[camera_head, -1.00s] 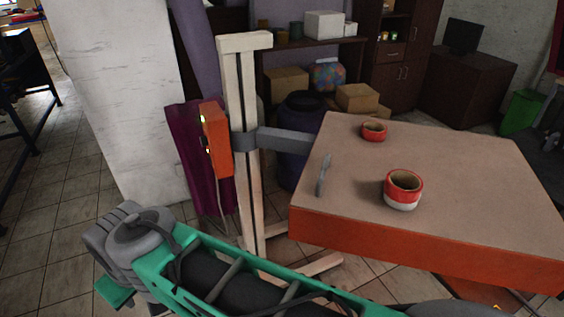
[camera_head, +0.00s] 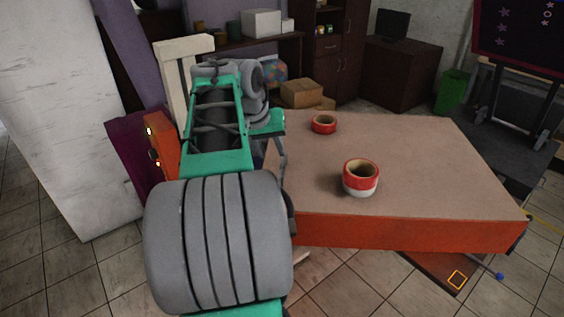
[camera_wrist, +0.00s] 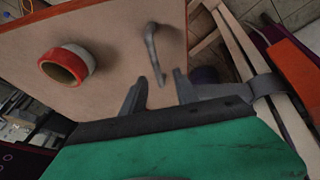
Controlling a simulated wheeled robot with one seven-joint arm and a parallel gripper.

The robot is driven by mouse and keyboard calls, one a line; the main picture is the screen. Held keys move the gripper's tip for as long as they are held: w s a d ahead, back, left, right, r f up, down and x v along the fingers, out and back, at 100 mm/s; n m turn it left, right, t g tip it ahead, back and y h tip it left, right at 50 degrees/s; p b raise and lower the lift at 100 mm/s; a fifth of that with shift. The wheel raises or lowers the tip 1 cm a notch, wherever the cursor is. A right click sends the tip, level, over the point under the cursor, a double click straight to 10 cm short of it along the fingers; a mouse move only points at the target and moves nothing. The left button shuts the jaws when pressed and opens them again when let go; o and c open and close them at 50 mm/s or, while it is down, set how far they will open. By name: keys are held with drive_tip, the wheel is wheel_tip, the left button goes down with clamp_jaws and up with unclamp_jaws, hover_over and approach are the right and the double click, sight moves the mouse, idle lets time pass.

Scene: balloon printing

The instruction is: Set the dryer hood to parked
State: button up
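The dryer hood (camera_head: 430,165) is a broad slab with a tan top and orange sides, level beside a pale wooden post. Its top also shows in the wrist view (camera_wrist: 115,65). A grey bar handle (camera_wrist: 152,50) stands on that top near the post-side edge. My gripper (camera_wrist: 159,76) is open, its two dark fingers reaching toward the handle. The handle's near end appears between the fingertips, with no clear contact. In the head view my arm covers the gripper and much of the post (camera_head: 177,85).
A red-and-white tape roll (camera_head: 360,178) and a red roll (camera_head: 323,124) sit on the hood top. An orange control box (camera_head: 161,145) is on the post. A white pillar (camera_head: 60,120) stands at left. Cardboard boxes (camera_head: 300,93) lie behind the hood.

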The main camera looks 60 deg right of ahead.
sight(282, 166)
drive_tip(key=x, duration=0.5)
drive_tip(key=s+p+x, duration=0.1)
drive_tip(key=x, duration=0.1)
drive_tip(key=shift+d+f, duration=0.25)
drive_tip(key=shift+d, duration=0.15)
drive_tip(key=shift+w, duration=0.1)
drive_tip(key=shift+c, duration=0.5)
clamp_jaws()
idle(0.3)
